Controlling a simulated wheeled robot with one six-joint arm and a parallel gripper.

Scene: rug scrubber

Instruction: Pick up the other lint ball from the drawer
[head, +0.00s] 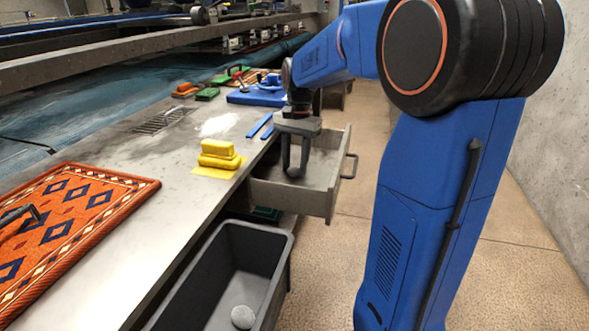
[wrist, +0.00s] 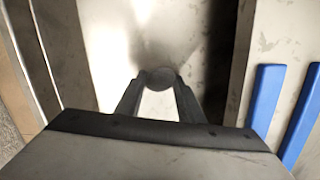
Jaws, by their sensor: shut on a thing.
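My gripper (head: 294,172) points down into the open drawer (head: 325,200) below the edge of the work surface. In the wrist view its fingers (wrist: 160,90) are closed on a small round grey lint ball (wrist: 161,77) at their tips. In the head view this ball is a small dark shape between the fingertips, low inside the drawer; I cannot tell whether it touches the drawer floor. Another grey lint ball (head: 243,317) lies in the dark grey bin (head: 225,270) at the lower middle of the head view.
The drawer's walls stand close around my gripper. On the work surface are blue strips (head: 260,126), a yellow brush (head: 219,154), a blue tray (head: 257,97) and an orange patterned rug (head: 75,220). Bare floor (head: 520,260) lies to the right.

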